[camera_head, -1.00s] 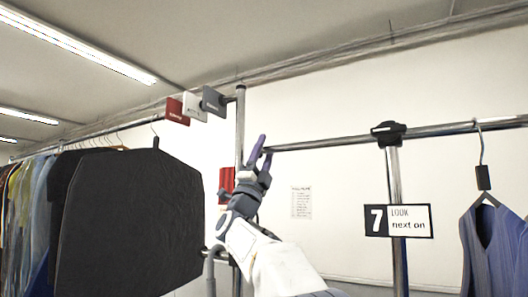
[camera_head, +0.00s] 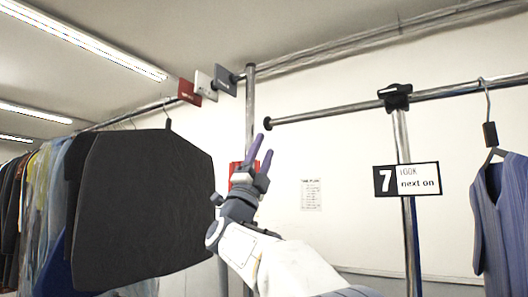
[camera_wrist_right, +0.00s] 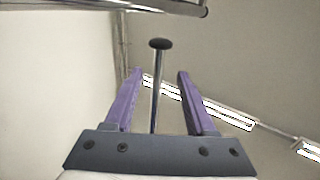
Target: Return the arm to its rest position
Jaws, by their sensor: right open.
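My right arm rises from the bottom of the head view. Its gripper (camera_head: 260,160) points up, with two purple fingers apart and nothing between them. In the right wrist view the open fingers (camera_wrist_right: 160,95) stand on either side of a thin metal pole with a dark round cap (camera_wrist_right: 160,44), seen beyond them. In the head view the gripper is below the left end of the right-hand clothes rail (camera_head: 330,116) and apart from it. My left gripper is not in view.
A large black garment cover (camera_head: 140,205) hangs left of my arm, among several garments. A sign reading 7 (camera_head: 406,180) is on the right rail's post. A blue vest (camera_head: 503,220) hangs at far right. Red, white and grey tags (camera_head: 207,86) sit on the left rail.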

